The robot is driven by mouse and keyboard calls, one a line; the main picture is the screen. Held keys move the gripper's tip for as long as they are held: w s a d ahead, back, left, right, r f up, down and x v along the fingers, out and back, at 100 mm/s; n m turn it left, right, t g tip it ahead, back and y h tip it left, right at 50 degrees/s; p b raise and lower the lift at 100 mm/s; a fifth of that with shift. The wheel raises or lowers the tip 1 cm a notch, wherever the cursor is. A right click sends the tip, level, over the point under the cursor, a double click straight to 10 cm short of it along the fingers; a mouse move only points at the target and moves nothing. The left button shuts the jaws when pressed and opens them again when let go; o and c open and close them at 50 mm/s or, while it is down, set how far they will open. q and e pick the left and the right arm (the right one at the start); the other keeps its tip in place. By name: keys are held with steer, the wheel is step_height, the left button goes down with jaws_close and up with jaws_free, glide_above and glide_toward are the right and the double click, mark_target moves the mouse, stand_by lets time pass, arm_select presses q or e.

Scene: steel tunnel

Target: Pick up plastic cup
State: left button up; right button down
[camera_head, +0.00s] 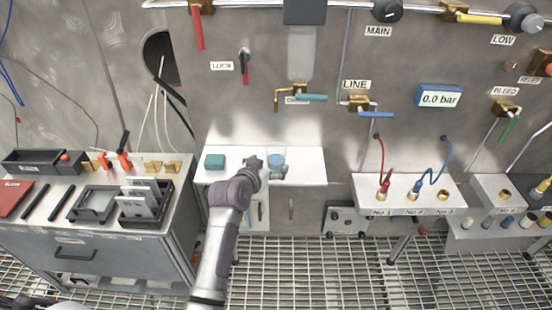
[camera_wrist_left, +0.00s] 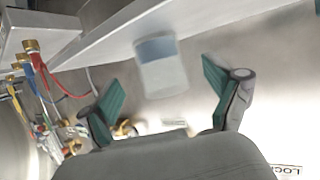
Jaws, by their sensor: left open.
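The plastic cup (camera_head: 277,157) is clear with a blue band or blue contents and stands on the white wall shelf (camera_head: 310,170). My left gripper (camera_head: 262,164) is just left of the cup in the head view, and its fingers are hard to make out there. In the left wrist view, which is turned over, the cup (camera_wrist_left: 161,66) lies ahead, between the lines of the two spread green-padded fingers of the left gripper (camera_wrist_left: 158,95). The fingers are open and empty, and the cup looks apart from them. My right gripper is not in view.
A teal block (camera_head: 215,161) sits on the shelf left of my arm. A cabinet (camera_head: 90,225) with trays and tools stands at left. The shelf's right end is clear.

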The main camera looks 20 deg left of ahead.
mark_target(272, 162)
arm_select(q)
steer(key=shift+p+x, duration=0.6)
steer(key=shift+x, duration=2.2)
steer(key=c, duration=1.2)
